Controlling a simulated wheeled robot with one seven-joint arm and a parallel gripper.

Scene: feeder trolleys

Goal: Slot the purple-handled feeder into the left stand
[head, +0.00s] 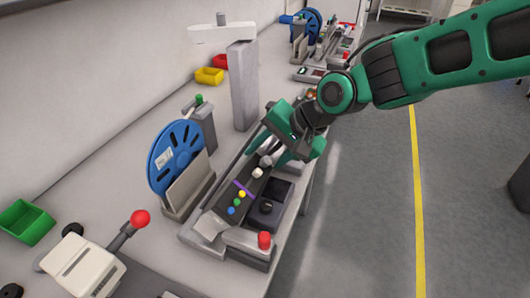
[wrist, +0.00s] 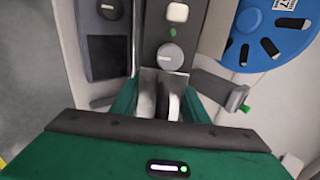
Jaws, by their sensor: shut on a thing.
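A purple strip (head: 243,189) shows across a long grey unit with coloured buttons in the head view. I cannot tell whether it is the feeder's handle. My gripper (head: 270,150) is at the far end of this unit. In the wrist view my gripper (wrist: 167,108) is shut on a pale grey piece (wrist: 148,92), in line with the grey panel with knobs; no purple shows there. A blue reel (head: 176,150) stands upright in a grey holder (head: 188,190) left of the unit. I cannot tell which part is the left stand.
A grey column (head: 243,85) rises behind the unit. A white machine with a red-knobbed lever (head: 140,218) is at the front left. Open floor (head: 370,200) lies to the right.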

